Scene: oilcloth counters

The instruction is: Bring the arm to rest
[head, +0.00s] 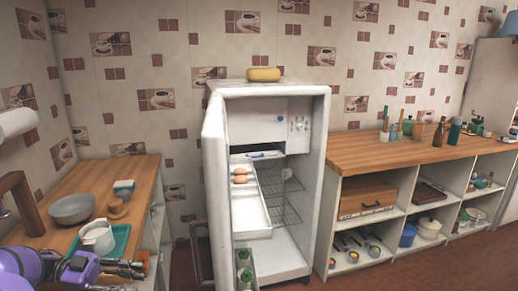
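My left arm, purple and dark, comes in at the bottom left corner. Its gripper (138,268) points right, low in the picture by the front of the left wooden counter (140,171). The fingers are small and dark, and I cannot tell whether they are open or shut. I see nothing clearly held in them. My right arm and gripper are not in view.
The left counter holds a grey bowl (71,209), a white jug (97,237) and a teal tray (122,240). An open white fridge (270,91) stands in the middle, its door swung outward. A long wooden counter (400,150) with shelves runs along the right.

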